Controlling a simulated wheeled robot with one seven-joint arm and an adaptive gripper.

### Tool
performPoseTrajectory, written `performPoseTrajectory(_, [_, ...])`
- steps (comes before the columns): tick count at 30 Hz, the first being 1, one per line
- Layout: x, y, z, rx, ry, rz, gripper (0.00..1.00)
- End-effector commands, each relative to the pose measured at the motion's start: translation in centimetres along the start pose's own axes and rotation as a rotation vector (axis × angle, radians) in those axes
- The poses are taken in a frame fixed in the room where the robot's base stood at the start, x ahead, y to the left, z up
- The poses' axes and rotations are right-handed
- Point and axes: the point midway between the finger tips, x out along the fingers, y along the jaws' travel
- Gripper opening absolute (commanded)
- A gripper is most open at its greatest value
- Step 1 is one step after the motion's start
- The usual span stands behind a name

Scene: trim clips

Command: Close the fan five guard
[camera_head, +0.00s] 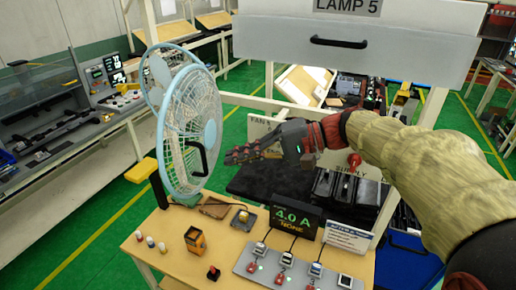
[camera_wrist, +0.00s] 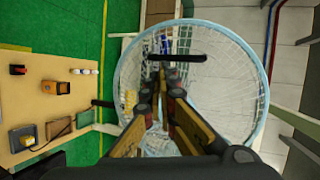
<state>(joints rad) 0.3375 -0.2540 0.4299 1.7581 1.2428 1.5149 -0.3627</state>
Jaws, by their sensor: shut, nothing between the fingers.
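The fan guard (camera_head: 190,135) is a pale blue ring with fine wire mesh, standing upright at the left end of the workbench. A second blue ring (camera_head: 153,72) shows partly behind it, and the two look set at an angle. A black bar handle (camera_head: 196,158) is on the guard's face. My gripper (camera_head: 229,156) is shut and empty, just right of the handle. In the wrist view the guard (camera_wrist: 262,92) fills the middle, its handle (camera_wrist: 177,57) crosses just beyond my gripper's tips (camera_wrist: 162,72). I cannot tell if they touch.
A large grey drawer front marked LAMP 5 (camera_head: 350,60) hangs above my arm. Green floor (camera_head: 90,240) lies open at left.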

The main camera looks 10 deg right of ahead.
Motion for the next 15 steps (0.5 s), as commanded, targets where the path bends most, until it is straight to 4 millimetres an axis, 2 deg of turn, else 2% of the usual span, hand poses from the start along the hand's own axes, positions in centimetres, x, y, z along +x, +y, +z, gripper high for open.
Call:
performPoseTrajectory(1, [0.7, -0.6, 0.1, -0.003, -0.003, 0.0, 0.0])
performPoseTrajectory(6, [2.4, -1.0, 0.1, -0.002, -0.001, 0.001, 0.0])
performPoseTrajectory(15, [3.0, -1.1, 0.0, -0.001, 0.002, 0.001, 0.0])
